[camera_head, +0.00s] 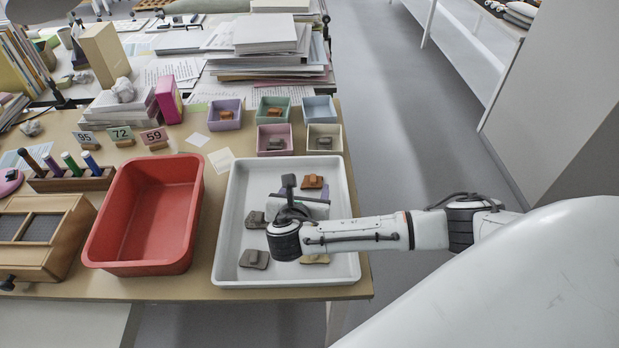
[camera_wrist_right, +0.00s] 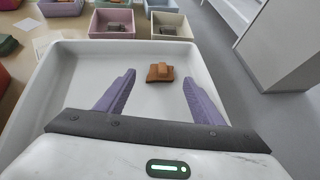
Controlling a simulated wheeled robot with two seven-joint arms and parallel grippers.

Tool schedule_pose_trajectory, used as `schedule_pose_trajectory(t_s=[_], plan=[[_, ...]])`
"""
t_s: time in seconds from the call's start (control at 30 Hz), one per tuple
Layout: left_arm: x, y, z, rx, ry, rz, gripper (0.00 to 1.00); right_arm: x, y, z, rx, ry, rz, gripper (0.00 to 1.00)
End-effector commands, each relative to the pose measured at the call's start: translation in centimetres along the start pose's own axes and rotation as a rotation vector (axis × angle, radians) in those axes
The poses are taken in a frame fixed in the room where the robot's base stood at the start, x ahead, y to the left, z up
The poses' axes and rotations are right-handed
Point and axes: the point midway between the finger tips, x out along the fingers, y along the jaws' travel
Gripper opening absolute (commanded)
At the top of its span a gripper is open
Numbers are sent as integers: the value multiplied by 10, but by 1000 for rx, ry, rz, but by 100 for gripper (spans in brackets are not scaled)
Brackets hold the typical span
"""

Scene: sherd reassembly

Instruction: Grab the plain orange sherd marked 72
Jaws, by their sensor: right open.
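An orange-brown sherd (camera_head: 312,182) lies in the far right part of the white tray (camera_head: 228,232), with a raised block on top. No number on it can be read. My right gripper (camera_head: 303,192) is over the tray, just on the near side of this sherd. In the right wrist view the orange sherd (camera_wrist_right: 160,73) shows ahead, between the lines of the two purple fingers. The right gripper (camera_wrist_right: 158,80) is open and empty. My left gripper is not in view.
Grey-brown sherds (camera_head: 254,258) and a partly hidden tan one (camera_head: 315,259) lie in the tray. Behind are several small boxes (camera_head: 273,139), some holding sherds. A red bin (camera_head: 146,215) stands left. Number cards, including 72 (camera_head: 121,134), stand behind it.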

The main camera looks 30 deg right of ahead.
Motion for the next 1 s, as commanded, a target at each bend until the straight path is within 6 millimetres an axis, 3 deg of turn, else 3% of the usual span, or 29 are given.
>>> schedule_pose_trajectory(t_s=[0.17, 0.5, 0.8, 0.87, 1.0], plan=[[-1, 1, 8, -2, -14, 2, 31, 14, -1, 0, 0, 0, -2, 61], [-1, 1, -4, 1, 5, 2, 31, 58, -5, 3, 0, 0, -2, 61], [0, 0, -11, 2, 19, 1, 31, 64, -5, 2, 1, 1, 0, 61], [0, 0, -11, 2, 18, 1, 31, 63, -5, 2, 1, 1, 0, 55], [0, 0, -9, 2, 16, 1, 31, 63, -4, 2, 0, 1, 0, 31]])
